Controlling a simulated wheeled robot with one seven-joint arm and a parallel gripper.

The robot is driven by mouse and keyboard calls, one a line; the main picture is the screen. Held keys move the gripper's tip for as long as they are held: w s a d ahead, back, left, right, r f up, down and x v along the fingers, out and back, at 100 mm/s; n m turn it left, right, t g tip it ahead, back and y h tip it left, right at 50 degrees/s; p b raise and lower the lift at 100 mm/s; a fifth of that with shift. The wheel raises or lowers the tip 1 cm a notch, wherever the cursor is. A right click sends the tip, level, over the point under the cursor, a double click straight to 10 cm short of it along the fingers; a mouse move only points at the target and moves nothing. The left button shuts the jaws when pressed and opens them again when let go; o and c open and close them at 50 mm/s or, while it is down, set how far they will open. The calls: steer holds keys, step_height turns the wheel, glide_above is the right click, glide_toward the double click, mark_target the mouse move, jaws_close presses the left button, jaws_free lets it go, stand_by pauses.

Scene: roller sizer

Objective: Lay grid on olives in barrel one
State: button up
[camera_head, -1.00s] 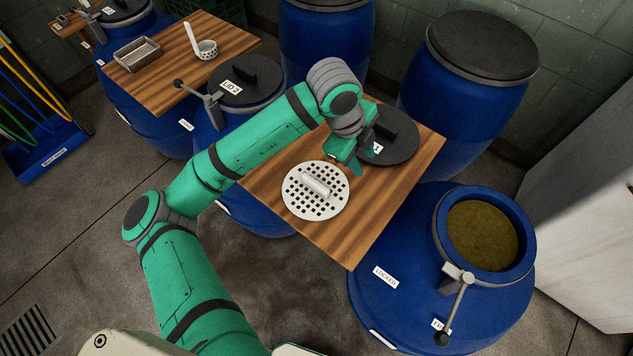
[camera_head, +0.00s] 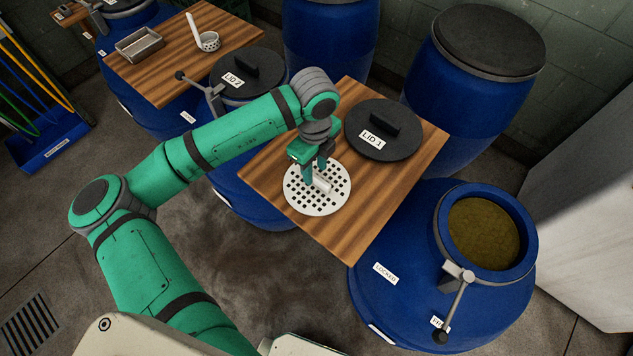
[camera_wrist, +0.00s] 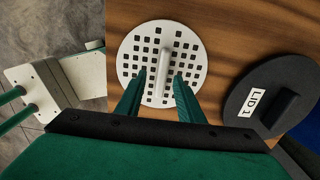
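The grid (camera_head: 334,200) is a white round plate with square holes and a raised bar handle, lying flat on a wooden board. In the wrist view the grid (camera_wrist: 190,48) shows its handle (camera_wrist: 164,65) between my two fingers. My gripper (camera_head: 319,174) is over the grid, fingers pointing down. In the wrist view my gripper (camera_wrist: 160,84) is open, its fingers apart on either side of the handle with gaps. The open blue barrel (camera_head: 437,230) at the right holds a brownish-olive mass (camera_head: 484,234) inside its round mouth.
The black lid marked LID 1 (camera_head: 405,146) lies beside the grid on the wooden board (camera_head: 350,245). A clamp lever (camera_head: 458,298) sticks out at the open barrel's front rim. Closed blue barrels (camera_head: 470,85) stand behind. A ladle (camera_head: 207,40) and metal tray (camera_head: 138,48) lie on another board.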

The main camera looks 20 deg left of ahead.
mark_target(318, 177)
steer(key=shift+w+d+f, duration=0.1)
steer(key=shift+f, duration=1)
steer(key=shift+w+d+f, duration=0.1)
steer(key=shift+f, duration=1)
steer(key=shift+f, duration=0.2)
jaws_close()
steer(key=shift+d, duration=0.1)
